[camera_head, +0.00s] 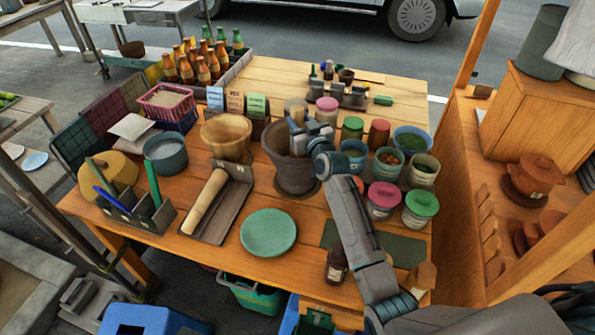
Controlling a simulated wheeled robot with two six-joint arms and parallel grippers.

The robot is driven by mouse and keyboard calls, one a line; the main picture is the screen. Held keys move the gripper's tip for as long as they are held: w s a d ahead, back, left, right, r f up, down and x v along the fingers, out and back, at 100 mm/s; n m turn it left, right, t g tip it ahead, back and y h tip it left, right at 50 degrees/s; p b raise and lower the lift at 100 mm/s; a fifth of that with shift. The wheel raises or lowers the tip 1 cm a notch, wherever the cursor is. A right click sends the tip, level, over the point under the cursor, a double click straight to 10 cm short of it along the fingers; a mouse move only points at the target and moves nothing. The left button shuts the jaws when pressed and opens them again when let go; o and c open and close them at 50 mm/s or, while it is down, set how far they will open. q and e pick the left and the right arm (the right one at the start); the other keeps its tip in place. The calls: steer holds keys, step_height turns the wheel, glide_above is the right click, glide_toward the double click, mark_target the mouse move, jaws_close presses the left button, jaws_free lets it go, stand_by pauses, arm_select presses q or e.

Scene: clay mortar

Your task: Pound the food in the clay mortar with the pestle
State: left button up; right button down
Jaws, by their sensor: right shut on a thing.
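The dark clay mortar (296,176) stands upright on the wooden table, right of its middle. My right gripper (300,128) is over the mortar's mouth, shut on the pestle, which is mostly hidden by the gripper and the mortar. The food inside the mortar cannot be made out. A light wooden pestle-like club (204,203) lies in a dark tray left of the mortar. My left gripper is not in view.
A wooden bowl-shaped mortar (227,138) stands to the left. A green plate (268,232) lies in front. Several lidded jars and food pots (388,163) crowd the right. Sauce bottles (200,65) stand at the back left. Some bare table shows near the front edge.

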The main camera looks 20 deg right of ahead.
arm_select(q)
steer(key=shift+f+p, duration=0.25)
steer(key=shift+p, duration=0.1)
arm_select(e)
steer(key=shift+f, duration=0.2)
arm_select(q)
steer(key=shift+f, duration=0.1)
arm_select(e)
steer(key=shift+f, duration=0.1)
